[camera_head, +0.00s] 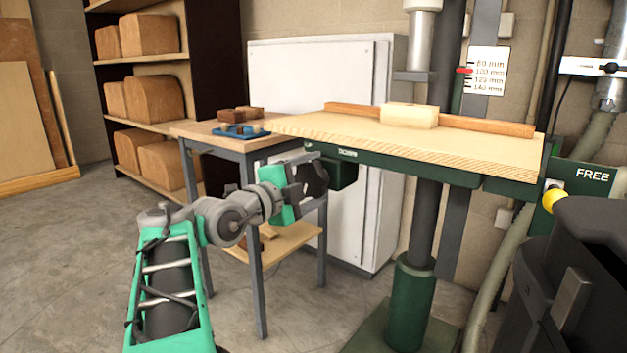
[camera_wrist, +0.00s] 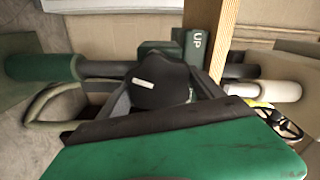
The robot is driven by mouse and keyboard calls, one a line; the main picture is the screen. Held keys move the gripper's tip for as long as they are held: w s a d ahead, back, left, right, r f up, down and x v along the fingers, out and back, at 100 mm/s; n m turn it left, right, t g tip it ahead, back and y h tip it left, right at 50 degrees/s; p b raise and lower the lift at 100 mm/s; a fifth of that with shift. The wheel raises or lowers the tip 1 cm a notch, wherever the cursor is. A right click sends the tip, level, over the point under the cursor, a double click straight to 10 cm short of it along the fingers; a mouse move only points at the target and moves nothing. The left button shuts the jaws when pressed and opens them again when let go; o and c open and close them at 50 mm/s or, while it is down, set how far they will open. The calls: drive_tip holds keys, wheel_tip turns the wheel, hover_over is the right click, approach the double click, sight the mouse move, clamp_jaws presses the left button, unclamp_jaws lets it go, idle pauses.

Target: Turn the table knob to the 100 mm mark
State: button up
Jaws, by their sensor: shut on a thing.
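The black table knob (camera_wrist: 158,88) has a pale index mark and sits in front of a dark green housing with an "UP" label (camera_wrist: 197,40). My gripper (camera_wrist: 163,92) is shut on the knob, one dark finger on each side. In the head view my gripper (camera_head: 308,178) reaches the knob at the left end of the green-framed table (camera_head: 400,173), beside the green box (camera_head: 340,174). The mm scale (camera_head: 487,72) is on the column at the back. Its red pointer (camera_head: 464,71) stands about level with the 100 mm line.
A wooden board with a fence (camera_head: 482,125) and a pale block (camera_head: 409,115) tops the table. A workbench (camera_head: 215,133) with a blue tool stands close behind my arm. A yellow-knobbed lever (camera_head: 554,199) is by a "FREE" label at right. Open floor lies left.

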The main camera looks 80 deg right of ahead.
sight(308, 176)
drive_tip(key=shift+w+r, duration=0.1)
drive_tip(key=shift+r, duration=0.75)
drive_tip(key=o, duration=1.3)
drive_tip(key=shift+f, duration=0.15)
drive_tip(key=shift+o, duration=0.2)
drive_tip(key=shift+f, duration=0.15)
drive_tip(key=shift+f, duration=0.1)
drive_tip(key=shift+a, duration=0.1)
drive_tip(key=p+v, duration=0.1)
drive_tip(key=v, duration=0.6)
drive_tip(key=shift+w, duration=0.1)
drive_tip(key=shift+w+a, duration=0.1)
drive_tip(key=shift+a, duration=0.25)
